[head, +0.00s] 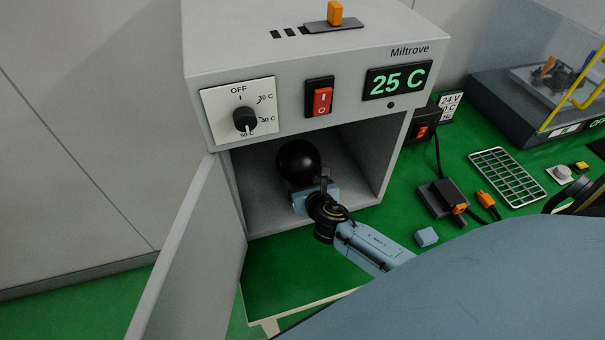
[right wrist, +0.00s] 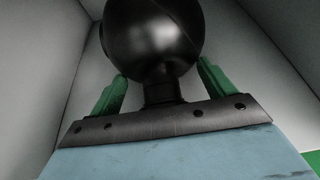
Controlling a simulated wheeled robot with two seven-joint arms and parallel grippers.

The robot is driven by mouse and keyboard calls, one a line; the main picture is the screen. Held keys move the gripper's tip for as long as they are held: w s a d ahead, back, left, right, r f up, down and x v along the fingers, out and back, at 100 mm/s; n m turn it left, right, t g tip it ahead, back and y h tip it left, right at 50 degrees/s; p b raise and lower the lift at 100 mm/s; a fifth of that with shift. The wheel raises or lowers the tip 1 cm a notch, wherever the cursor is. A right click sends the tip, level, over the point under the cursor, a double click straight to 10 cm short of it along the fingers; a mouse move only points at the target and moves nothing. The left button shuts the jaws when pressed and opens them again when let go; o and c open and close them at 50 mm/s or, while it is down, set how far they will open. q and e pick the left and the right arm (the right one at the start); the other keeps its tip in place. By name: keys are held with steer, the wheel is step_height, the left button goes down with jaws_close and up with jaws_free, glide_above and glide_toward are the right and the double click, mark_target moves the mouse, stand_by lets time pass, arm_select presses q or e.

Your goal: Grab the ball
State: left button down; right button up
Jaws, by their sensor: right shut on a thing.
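The ball (head: 298,160) is a glossy black sphere inside the open grey oven-like box (head: 215,60). In the right wrist view the ball (right wrist: 152,38) fills the top middle, with a short dark neck under it. My right gripper (head: 311,190) reaches into the box from the front right. Its two green fingers stand on either side of the ball's lower part, and the gripper (right wrist: 163,88) is shut on it. The exact contact points are partly hidden, and I cannot tell whether the ball touches the box floor. My left gripper is not in view.
The box door (head: 190,255) hangs open at left. Its front has a dial (head: 244,119), a red switch (head: 321,100) and a "25 C" display (head: 398,79). At right on the green bench are a wire rack (head: 508,176), a small blue block (head: 426,237) and orange-tipped connectors (head: 486,199).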

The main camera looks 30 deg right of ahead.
steer(key=c, duration=0.9)
steer(key=shift+w+r, duration=0.1)
steer(key=shift+r, duration=0.05)
steer(key=shift+c, duration=0.7)
